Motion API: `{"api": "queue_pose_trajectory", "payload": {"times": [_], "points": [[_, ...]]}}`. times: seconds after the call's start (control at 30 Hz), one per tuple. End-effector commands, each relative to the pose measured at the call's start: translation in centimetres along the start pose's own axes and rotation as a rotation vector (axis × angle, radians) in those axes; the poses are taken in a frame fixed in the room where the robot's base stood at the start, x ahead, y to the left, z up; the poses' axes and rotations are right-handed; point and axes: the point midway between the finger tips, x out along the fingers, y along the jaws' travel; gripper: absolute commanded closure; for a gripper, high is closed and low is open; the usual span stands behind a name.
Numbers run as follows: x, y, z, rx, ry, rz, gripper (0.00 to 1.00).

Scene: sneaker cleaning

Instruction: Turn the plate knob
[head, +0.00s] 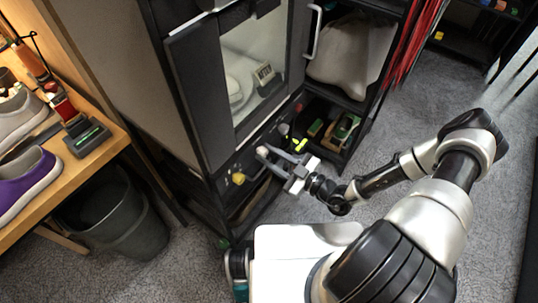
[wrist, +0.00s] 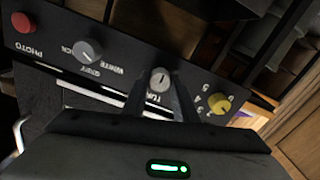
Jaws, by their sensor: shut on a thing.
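A black control panel (wrist: 122,66) crosses the wrist view, with its lettering upside down. The plate knob (wrist: 160,78) is a small grey dial in its middle, by a partly hidden label starting "TU". My gripper (wrist: 158,84) has one finger on each side of this knob and is shut on it. In the head view my gripper (head: 265,150) reaches the front of the dark cabinet (head: 200,95) below its glass window. The fingers hide part of the knob and its label there.
A yellow numbered knob (wrist: 218,103) sits to the right in the wrist view. A grey knob (wrist: 88,50) and a red button (wrist: 22,22) are to the left. In the head view, a dark bin (head: 112,222) stands below the wooden bench (head: 100,155).

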Motion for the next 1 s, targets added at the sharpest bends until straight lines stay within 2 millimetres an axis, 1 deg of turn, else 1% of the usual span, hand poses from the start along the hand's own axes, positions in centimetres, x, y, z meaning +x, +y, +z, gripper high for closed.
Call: {"api": "queue_pose_trajectory", "payload": {"times": [0.37, 0.4, 0.47, 0.5, 0.77, 0.83, 0.93, 1.0], "points": [[0.0, -0.1, 0.0, 0.003, -0.001, -0.001, 0.97], [0.0, -0.1, 0.0, 0.003, -0.001, -0.001, 0.68], [0.0, -0.1, 0.0, 0.003, -0.001, -0.001, 0.58], [0.0, 0.0, 0.0, 0.003, 0.0, -0.001, 0.56], [-0.1, 0.0, 0.0, 0.002, 0.0, 0.0, 0.56], [-0.3, 0.0, 0.0, 0.002, -0.001, 0.001, 0.56], [-1.4, 0.1, 0.0, 0.001, -0.002, 0.002, 0.56], [-2.6, 0.1, 0.0, 0.002, -0.003, 0.003, 0.56]]}}
